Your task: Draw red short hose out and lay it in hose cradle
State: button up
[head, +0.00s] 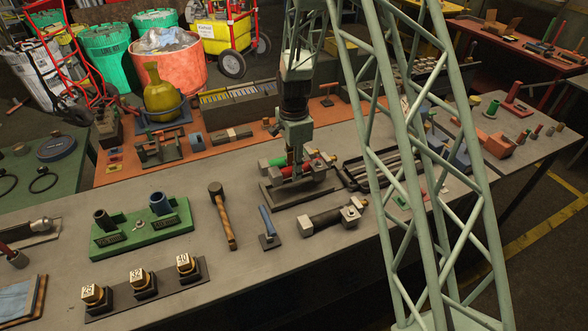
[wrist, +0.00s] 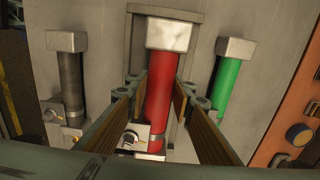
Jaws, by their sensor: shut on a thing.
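The red short hose (wrist: 168,90), with square metal end fittings, lies between the two fingers of my gripper (wrist: 162,92) in the wrist view. My gripper is shut on its middle. In the head view my gripper (head: 300,165) reaches down over the red hose (head: 317,166), partly hiding it. A dark grey plate-like holder (head: 268,198) shows below it; whether this is the hose cradle, and whether the hose touches it, I cannot tell. A green hose (wrist: 228,88) lies to the right of the red one in the wrist view, and a black hose (wrist: 70,85) to the left.
In the head view, the black hose (head: 325,218) lies in front of my gripper. A mallet (head: 222,215) and a blue-handled tool (head: 267,228) lie to the left. A dark tray of rods (head: 352,176) is close on the right. An orange mat (head: 115,178) with tools lies behind.

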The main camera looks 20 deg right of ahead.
aim_at(294, 188)
jog(key=shift+f+b, duration=1.1)
jog(key=shift+f, duration=0.6)
jog(key=shift+f+b, duration=1.15)
jog(key=shift+f, duration=0.05)
dwell(2.5)
jog(key=o, duration=1.2)
jog(key=shift+o, duration=0.2)
jog(key=shift+r+p, duration=1.35)
jog(key=shift+r, duration=2.1)
